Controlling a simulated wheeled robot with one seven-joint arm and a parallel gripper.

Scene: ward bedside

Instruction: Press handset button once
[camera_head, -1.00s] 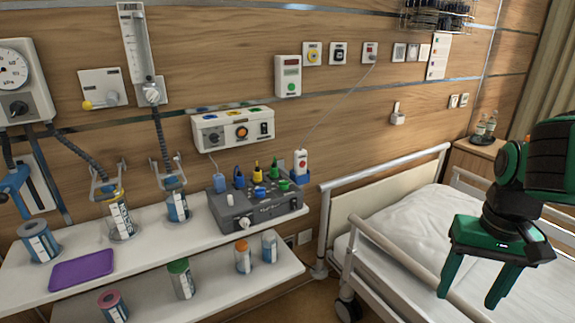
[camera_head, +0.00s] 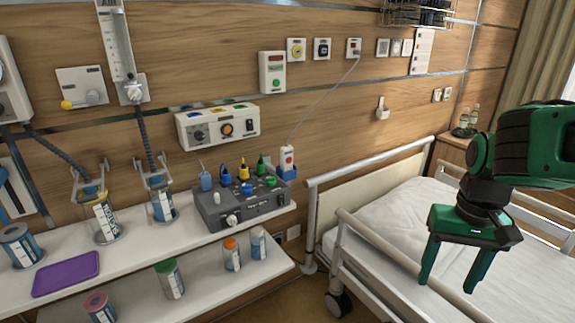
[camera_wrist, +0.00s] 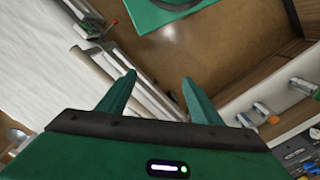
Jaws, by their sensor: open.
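The handset (camera_head: 287,157) is white with a small red button and stands upright in a blue holder (camera_head: 287,174) at the right end of the upper shelf. A thin cord runs from it up to a wall socket (camera_head: 353,48). My gripper (camera_head: 448,285) is open and empty, pointing down over the bed side, well to the right of the handset and apart from it. In the wrist view my gripper's two fingers (camera_wrist: 158,78) are spread with nothing between them. I cannot make out the handset in the wrist view.
A grey device (camera_head: 240,207) with coloured connectors stands just left of the handset. The bed rail (camera_head: 375,240) and bed (camera_head: 400,200) lie near my gripper. Several jars and a purple tray (camera_head: 66,273) are on the shelves. A small wall hook (camera_head: 382,110) is above the bed.

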